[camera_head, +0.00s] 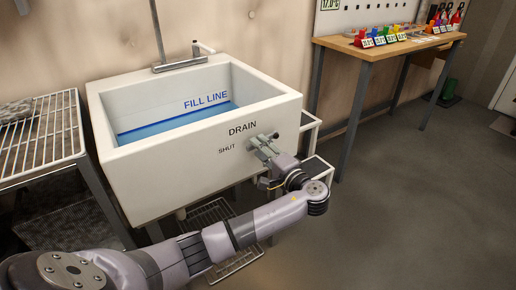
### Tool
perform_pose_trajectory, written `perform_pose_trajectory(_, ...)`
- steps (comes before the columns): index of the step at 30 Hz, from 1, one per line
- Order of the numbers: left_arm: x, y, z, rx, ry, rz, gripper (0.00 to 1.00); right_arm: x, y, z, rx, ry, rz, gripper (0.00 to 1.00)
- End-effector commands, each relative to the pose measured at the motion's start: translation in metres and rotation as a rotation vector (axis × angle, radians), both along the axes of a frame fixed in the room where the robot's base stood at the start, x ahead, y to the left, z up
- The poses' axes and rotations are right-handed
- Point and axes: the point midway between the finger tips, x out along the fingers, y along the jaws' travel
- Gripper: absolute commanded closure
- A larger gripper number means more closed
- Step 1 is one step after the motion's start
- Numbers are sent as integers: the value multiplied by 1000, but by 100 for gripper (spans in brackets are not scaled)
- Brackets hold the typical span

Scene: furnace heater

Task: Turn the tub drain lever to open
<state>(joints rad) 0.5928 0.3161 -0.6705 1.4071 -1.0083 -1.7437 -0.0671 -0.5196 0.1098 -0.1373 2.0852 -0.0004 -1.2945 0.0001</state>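The white tub (150,183) stands at centre left, with blue water inside and a blue FILL LINE mark on its inner wall. Its front face carries the words DRAIN (242,128) and SHUT (227,149). My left arm reaches in from the lower left. My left gripper (263,147) is at the front face, just right of these words. The drain lever is not clearly distinct; grey parts at the fingertips blend with it, and the gripper covers that spot. I cannot tell whether the fingers are closed on the lever. My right gripper is out of view.
A faucet (180,63) stands at the tub's back rim. A wire rack (40,140) is on the left. A wooden table (395,47) with coloured, labelled items stands at the back right. The floor (420,200) on the right is clear.

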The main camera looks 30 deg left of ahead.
Motion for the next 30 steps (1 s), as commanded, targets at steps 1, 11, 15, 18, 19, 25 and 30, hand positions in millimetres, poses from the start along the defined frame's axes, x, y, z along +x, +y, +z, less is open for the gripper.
perform_pose_trajectory(1, 2, 6, 0, 2, -2, 2, 63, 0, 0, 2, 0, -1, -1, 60)
perform_pose_trajectory(11, 7, 17, 0, 0, -1, 1, 63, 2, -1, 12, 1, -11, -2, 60)
perform_pose_trajectory(15, 7, 17, 0, 0, -1, 1, 65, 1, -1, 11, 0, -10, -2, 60)
perform_pose_trajectory(18, 7, 17, 0, 0, -1, 1, 71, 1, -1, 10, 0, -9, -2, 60)
perform_pose_trajectory(19, 7, 17, 0, 0, -1, 1, 73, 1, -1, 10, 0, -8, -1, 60)
perform_pose_trajectory(25, 7, 16, 0, 0, -1, 1, 87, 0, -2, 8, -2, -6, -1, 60)
perform_pose_trajectory(30, 7, 16, 0, 0, -1, 1, 98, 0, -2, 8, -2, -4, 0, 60)
